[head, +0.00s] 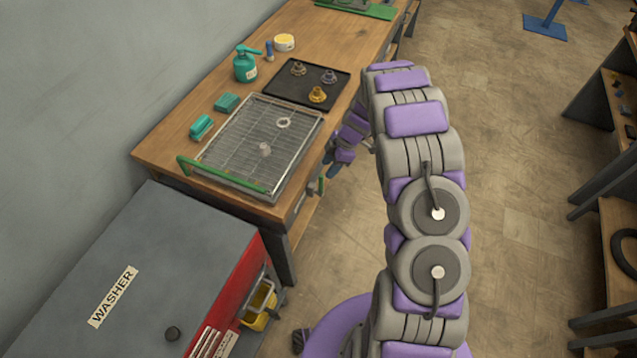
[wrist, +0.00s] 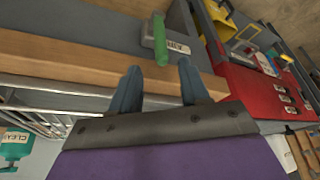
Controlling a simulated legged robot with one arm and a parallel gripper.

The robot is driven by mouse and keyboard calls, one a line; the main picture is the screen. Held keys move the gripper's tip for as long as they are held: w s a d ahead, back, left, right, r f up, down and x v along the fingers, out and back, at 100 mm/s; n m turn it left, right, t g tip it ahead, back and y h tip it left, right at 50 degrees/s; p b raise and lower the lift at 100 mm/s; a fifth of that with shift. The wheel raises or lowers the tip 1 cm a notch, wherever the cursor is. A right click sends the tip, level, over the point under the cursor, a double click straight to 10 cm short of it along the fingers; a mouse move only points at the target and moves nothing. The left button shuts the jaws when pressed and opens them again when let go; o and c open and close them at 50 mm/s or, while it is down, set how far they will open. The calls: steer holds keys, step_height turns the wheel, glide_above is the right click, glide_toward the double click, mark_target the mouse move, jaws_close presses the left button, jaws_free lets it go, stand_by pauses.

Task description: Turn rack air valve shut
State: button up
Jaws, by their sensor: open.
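The air valve has a green lever (wrist: 160,40), which points toward my gripper in the wrist view. It sits on a grey mount with a small white label (wrist: 177,48), too blurred to read surely. In the head view the green lever (head: 322,186) shows small at the bench's front edge. My gripper (wrist: 160,66) is open and empty, with its two blue-grey fingers spread. The lever's near end shows between and just beyond the fingertips; I cannot tell whether they touch. In the head view my gripper (head: 334,165) is beside the bench front, partly hidden by my arm.
The wooden bench (head: 165,150) carries a wire rack tray (head: 225,150) with a green handle, a black tray (head: 285,80) with several small parts, and a teal bottle (head: 245,65). The grey-and-red washer (head: 150,270) stands nearby. The floor (head: 510,130) at right is clear.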

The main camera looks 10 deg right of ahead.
glide_toward(319, 192)
steer(key=a+f, duration=0.2)
steer(key=f, duration=0.1)
steer(key=a+f, duration=0.1)
steer(key=shift+w+a+f+b, duration=0.25)
steer(key=shift+w+b, duration=0.1)
steer(key=shift+b, duration=0.05)
jaws_close()
stand_by(0.4)
